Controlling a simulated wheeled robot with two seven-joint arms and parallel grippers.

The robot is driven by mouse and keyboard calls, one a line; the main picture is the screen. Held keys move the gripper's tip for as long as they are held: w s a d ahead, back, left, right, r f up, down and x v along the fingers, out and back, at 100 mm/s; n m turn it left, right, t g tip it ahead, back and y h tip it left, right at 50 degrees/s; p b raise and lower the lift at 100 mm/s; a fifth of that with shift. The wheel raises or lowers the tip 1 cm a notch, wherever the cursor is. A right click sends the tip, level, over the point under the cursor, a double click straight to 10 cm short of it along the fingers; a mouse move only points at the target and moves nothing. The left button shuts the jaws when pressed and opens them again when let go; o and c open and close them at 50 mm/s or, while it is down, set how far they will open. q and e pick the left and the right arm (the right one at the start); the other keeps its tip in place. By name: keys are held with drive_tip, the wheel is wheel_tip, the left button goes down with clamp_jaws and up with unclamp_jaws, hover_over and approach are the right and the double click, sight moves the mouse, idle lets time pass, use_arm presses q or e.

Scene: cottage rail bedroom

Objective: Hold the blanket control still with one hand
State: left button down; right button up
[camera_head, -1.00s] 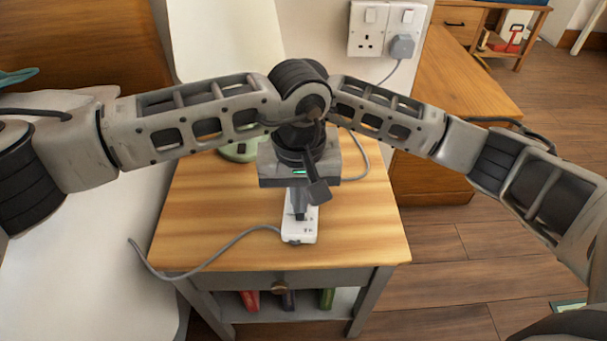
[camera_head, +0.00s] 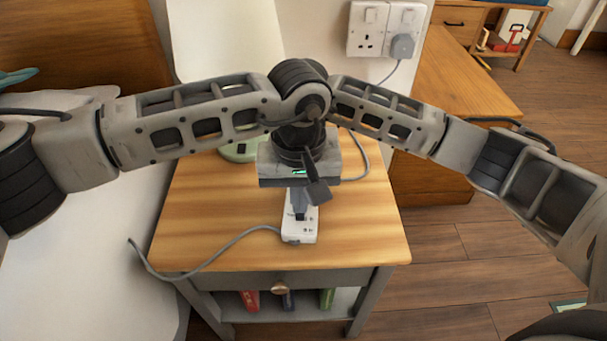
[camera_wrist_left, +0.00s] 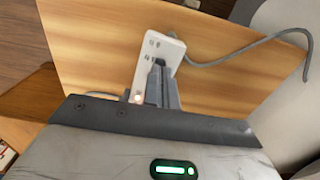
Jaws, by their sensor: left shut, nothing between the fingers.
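The blanket control (camera_head: 298,232) is a small white block with dark buttons and a grey cable, lying on the wooden bedside table (camera_head: 215,215). My left gripper (camera_head: 299,213) points down over it, its fingers together and empty. The fingertips appear to rest on the control's top face; the exact contact is hard to tell. In the left wrist view the control (camera_wrist_left: 149,48) shows beyond the closed fingertips (camera_wrist_left: 159,64), and part of it is hidden behind them. My right gripper is not seen.
The cable (camera_head: 205,266) runs left over the table's edge. A green round base (camera_head: 238,151) stands behind my arm. A wall socket (camera_head: 368,38) with a grey plug (camera_head: 402,46) is at the back. The bed (camera_head: 80,260) is at left. The table's front and right are clear.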

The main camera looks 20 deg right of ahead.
use_arm(q)
drive_tip(key=shift+f, duration=0.3)
idle(0.5)
drive_tip(key=shift+s+a, duration=0.3)
drive_tip(key=shift+s, duration=0.4)
drive_tip(key=shift+s+a, duration=0.25)
drive_tip(key=shift+s, duration=0.45)
idle(0.9)
drive_tip(key=shift+r, duration=3)
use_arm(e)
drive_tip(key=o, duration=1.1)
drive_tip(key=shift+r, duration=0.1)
